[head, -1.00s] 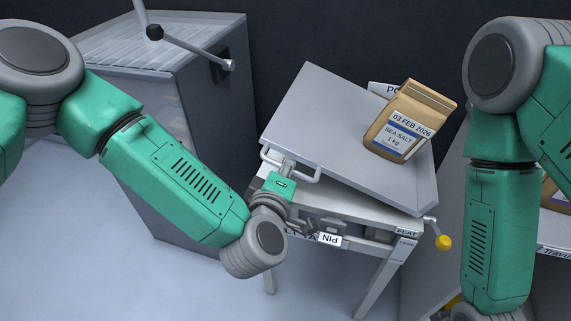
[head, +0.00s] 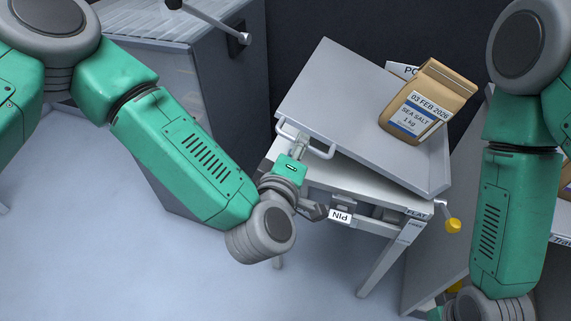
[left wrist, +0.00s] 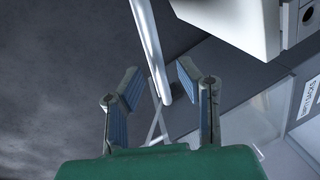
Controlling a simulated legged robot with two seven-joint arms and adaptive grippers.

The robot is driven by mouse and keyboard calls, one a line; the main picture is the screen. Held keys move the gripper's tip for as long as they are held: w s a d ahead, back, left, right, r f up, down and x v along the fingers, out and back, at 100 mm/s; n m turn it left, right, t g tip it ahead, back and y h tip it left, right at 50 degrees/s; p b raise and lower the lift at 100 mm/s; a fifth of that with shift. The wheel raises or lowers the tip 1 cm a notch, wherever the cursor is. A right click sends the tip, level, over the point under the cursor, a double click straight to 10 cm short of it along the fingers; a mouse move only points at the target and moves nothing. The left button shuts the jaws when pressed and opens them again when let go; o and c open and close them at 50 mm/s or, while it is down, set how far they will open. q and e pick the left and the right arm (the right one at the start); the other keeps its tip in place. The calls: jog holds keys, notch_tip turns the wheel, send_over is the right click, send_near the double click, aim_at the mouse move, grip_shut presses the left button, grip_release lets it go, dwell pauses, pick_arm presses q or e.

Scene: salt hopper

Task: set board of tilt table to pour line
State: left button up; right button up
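The tilt table's grey board (head: 335,90) slopes, its left side raised above the white table frame (head: 330,178) and its right side low. A brown sea salt bag (head: 428,102) stands on it, tilted with it. A U-shaped handle (head: 318,151) sits on its near left edge. My left gripper (head: 302,146) is at this handle. In the left wrist view its blue-padded fingers (left wrist: 158,85) are apart, with a pale bar (left wrist: 150,45) between them; contact is unclear. A sign reading "PO" (head: 402,70) is partly hidden behind the bag. My right gripper's fingers are not in view.
Under the board are a PIN label (head: 340,216), a FLAT label (head: 417,213) and a yellow knob (head: 453,226) on a crank. A grey cabinet (head: 225,100) with a lever stands at left. Open floor (head: 120,260) lies at front left.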

pick_arm(q)
jog(key=v, duration=0.9)
jog(key=shift+s+a, duration=0.2)
jog(key=shift+a, duration=0.25)
jog(key=s+a+f+m+g+h, duration=0.1)
jog(key=s+a+f+m+g, duration=0.15)
jog(key=f, duration=0.35)
jog(key=s+a+f+m+g, duration=0.1)
jog(key=f+m+g, duration=0.2)
jog(key=f, duration=0.3)
jog(key=s+a+f+m+g+y, duration=0.2)
jog(key=s+a+f, duration=0.4)
jog(key=a, duration=0.5)
jog(key=s+a+f+m+g+y, duration=0.2)
jog(key=s+a+f+m+g, duration=0.2)
jog(key=s+a, duration=0.5)
jog(key=a+f+g, duration=0.2)
jog(key=g, duration=0.1)
jog(key=shift+a+y, duration=0.3)
jog(key=shift+y, duration=0.1)
jog(key=shift+w, duration=0.2)
